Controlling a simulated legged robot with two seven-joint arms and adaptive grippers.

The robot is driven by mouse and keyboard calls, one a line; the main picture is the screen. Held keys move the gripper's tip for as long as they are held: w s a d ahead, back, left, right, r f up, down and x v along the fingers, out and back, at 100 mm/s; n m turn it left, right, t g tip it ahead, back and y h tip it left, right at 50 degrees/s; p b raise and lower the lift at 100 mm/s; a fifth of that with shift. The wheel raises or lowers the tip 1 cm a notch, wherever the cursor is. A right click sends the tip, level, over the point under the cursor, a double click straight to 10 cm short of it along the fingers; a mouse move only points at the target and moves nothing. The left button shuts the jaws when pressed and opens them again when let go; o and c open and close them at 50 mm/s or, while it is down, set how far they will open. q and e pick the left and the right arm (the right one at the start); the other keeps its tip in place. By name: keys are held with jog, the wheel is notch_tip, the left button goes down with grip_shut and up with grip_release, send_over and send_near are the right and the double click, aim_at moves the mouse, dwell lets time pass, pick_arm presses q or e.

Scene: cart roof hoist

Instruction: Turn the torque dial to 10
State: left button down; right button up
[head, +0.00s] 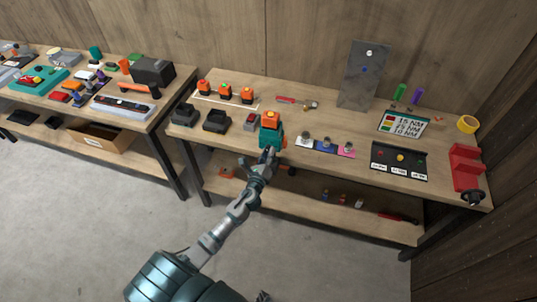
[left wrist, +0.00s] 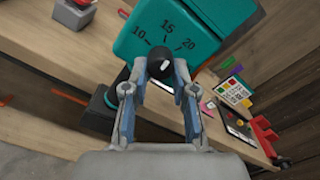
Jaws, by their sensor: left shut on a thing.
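The teal power tool (head: 266,139) stands at the front edge of the right workbench, with an orange block (head: 271,119) on top. In the left wrist view its teal face (left wrist: 185,28) carries the marks 10, 15 and 20 above a black torque dial (left wrist: 161,64). A white mark shows on the dial, but I cannot tell which number it points at. My left gripper (head: 268,153) reaches the tool from the front. In the left wrist view its two fingers (left wrist: 160,73) are closed on the dial, one on each side. My right gripper is not in view.
A sign (head: 403,124) with red, yellow and green NM values stands on the right workbench (head: 330,171). A black button panel (head: 399,160) and a red vise-like thing (head: 465,168) are further right. Black chargers (head: 215,121) sit left of the tool. A lower shelf (head: 310,205) runs beneath.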

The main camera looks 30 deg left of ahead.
pick_arm(q)
jog(key=shift+a+r+n, duration=0.1)
jog(key=shift+a+n, duration=0.15)
jog(key=shift+n, duration=0.35)
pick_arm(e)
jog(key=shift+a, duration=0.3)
pick_arm(q)
jog(key=shift+a, duration=0.2)
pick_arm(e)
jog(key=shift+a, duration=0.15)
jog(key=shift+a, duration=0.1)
